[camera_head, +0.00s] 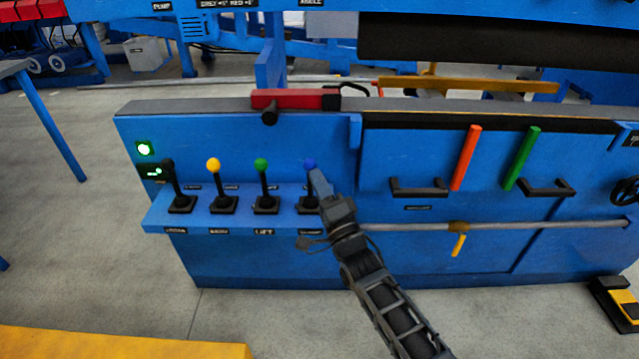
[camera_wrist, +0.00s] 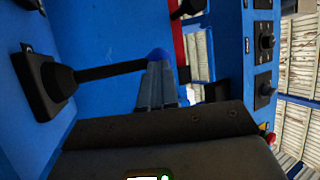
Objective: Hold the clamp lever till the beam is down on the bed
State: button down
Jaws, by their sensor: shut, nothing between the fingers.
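The clamp lever has a blue knob (camera_head: 310,163) and a black base (camera_head: 308,206), on the shelf at the right end of the lever row. In the wrist view its blue knob (camera_wrist: 158,54) is at the fingertips. My gripper (camera_head: 318,178) is shut, its fingers together against or just beside the knob; exact contact is unclear. The same fingers show in the wrist view (camera_wrist: 156,72). A dark beam (camera_head: 500,40) hangs at the upper right, above the machine's bed (camera_head: 220,106), with a visible gap between them.
Black-, yellow- (camera_head: 214,164) and green-knobbed (camera_head: 261,164) levers stand left of the clamp lever. A red tool (camera_head: 290,98) lies on the bed's edge. Orange (camera_head: 466,158) and green (camera_head: 522,158) bars stand at the right. A green light (camera_head: 144,148) glows at the left.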

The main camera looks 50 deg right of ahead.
jog(key=d+g+p, duration=0.1)
jog(key=p, duration=0.1)
jog(key=w+m+g+p, duration=0.1)
jog(key=p, duration=0.1)
jog(key=shift+w+d+r, duration=0.15)
jog(key=shift+d+r, duration=0.15)
jog(key=shift+d, duration=0.05)
jog(key=shift+a, duration=0.1)
dwell(2.3)
